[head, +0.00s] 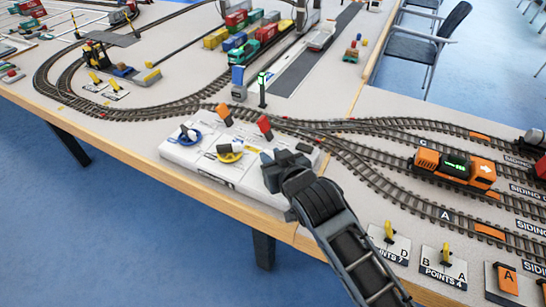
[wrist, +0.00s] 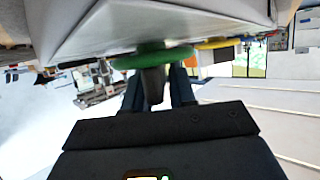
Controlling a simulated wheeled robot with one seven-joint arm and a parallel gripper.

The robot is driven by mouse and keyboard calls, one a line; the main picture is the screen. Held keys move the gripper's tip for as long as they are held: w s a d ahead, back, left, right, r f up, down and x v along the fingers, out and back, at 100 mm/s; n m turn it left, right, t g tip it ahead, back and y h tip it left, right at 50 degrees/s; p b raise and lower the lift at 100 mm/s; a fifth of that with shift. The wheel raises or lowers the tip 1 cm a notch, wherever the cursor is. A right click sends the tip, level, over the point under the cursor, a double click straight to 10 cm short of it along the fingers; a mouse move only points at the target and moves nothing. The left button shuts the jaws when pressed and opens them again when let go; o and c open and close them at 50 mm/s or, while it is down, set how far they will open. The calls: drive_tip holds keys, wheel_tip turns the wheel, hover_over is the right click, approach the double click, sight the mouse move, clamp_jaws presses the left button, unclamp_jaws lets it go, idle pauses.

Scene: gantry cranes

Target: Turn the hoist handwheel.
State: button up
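A white control box (head: 180,163) stands at the table's front edge. A blue handwheel (head: 190,136) is on its left part and a yellow handwheel (head: 229,154) is near its middle. My gripper (head: 277,163) is at the box's right end and hides what is there in the head view. In the wrist view a green handwheel (wrist: 150,59) shows edge-on, with a dark handle (wrist: 153,86) sticking out from it. My gripper's fingers (wrist: 154,92) lie on both sides of this handle, with no clear gap. The yellow handwheel (wrist: 215,43) is behind. I cannot read which wheel is the hoist's.
Rail tracks (head: 350,150) run behind and to the right. An orange locomotive (head: 455,168) is on the right. Yellow points levers (head: 389,232) stand at the front right.

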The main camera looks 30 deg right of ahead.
clamp_jaws()
drive_tip(key=shift+f+m+h+b, duration=0.1)
drive_tip(key=shift+m+h+b, duration=0.2)
drive_tip(key=shift+b, duration=0.15)
drive_tip(key=m+h+b, duration=0.2)
drive_tip(key=b, duration=0.1)
drive_tip(key=m+h+b, duration=0.1)
drive_tip(key=shift+d+f+g+h, duration=0.15)
drive_tip(key=shift+d+g+h, duration=0.1)
drive_tip(key=shift+g+h, duration=0.15)
drive_tip(key=m+h+b, duration=0.1)
drive_tip(key=m+g+h+b, duration=0.1)
drive_tip(key=shift+s+d+m+g+h+b, duration=0.1)
drive_tip(key=shift+d+m+g+h+b, duration=0.05)
drive_tip(key=shift+m+g+h+b, duration=0.2)
drive_tip(key=shift+s+d+r+m+g+h+b, duration=0.15)
drive_tip(key=shift+m+g+h+b, duration=0.35)
drive_tip(key=shift+m+g+h, duration=0.25)
drive_tip(key=shift+s+d+r+m+g+h+b, duration=0.1)
drive_tip(key=shift+m+g+h+b, duration=0.35)
drive_tip(key=shift+m, duration=0.35)
drive_tip(key=shift+g, duration=0.25)
drive_tip(key=shift+o, duration=1.4)
unclamp_jaws()
